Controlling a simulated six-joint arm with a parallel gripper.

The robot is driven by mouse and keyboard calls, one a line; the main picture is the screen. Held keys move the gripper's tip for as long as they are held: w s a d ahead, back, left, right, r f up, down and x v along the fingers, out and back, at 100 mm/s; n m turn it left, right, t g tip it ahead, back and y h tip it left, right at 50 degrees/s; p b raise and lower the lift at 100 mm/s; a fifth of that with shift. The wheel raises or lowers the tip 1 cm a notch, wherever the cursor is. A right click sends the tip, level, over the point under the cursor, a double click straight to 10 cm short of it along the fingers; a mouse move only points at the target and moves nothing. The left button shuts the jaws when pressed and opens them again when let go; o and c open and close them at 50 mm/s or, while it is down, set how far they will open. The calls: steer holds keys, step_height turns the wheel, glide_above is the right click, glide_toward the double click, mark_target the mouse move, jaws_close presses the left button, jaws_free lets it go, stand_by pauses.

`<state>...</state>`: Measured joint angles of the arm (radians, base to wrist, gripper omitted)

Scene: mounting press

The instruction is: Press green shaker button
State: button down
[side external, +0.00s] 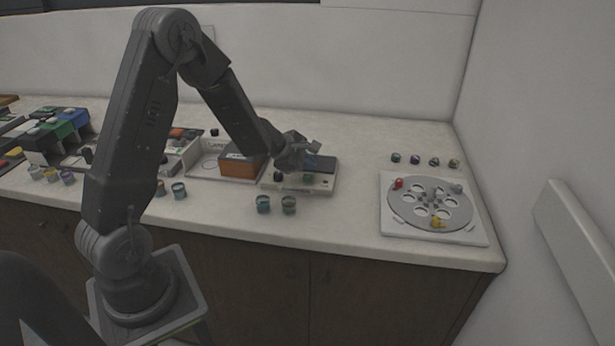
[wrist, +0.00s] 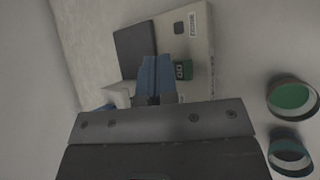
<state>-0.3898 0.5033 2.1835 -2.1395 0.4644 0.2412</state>
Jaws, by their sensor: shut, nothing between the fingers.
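The shaker (side external: 329,180) is a pale, flat box on the counter, right of the orange-and-white box. It also shows in the wrist view (wrist: 197,44), with a dark square pad and a small dark square near a label. A small green part with light marks (wrist: 183,69) sits on it, just right of my fingers; I take it for the green button. My gripper (wrist: 155,66) is shut and empty, its blue fingers together over the shaker. In the side view my gripper (side external: 307,160) is low over the shaker. Contact with the green part cannot be told.
The orange-and-white box (side external: 238,166) is close on the left. A round holder plate (side external: 432,203) lies to the right, with clear counter between.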

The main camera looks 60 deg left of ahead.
mark_target(308, 178)
steer(key=shift+r, duration=2.2)
steer(key=shift+r, duration=0.15)
steer(key=s+d+r+m+g+h, duration=0.15)
steer(key=s+d+r+m, duration=0.25)
steer(key=d+r+m, duration=0.4)
steer(key=s+d+r+m+h, duration=0.2)
steer(key=s+d+r+m, duration=0.35)
steer(key=d, duration=0.45)
steer(key=s+d+m+g+y, duration=0.1)
steer(key=s+m+y, duration=0.4)
steer(key=s+m, duration=0.6)
steer(key=s+g, duration=0.1)
steer(key=s, duration=0.4)
steer(key=shift+s+d+m, duration=0.35)
steer(key=shift+d, duration=0.05)
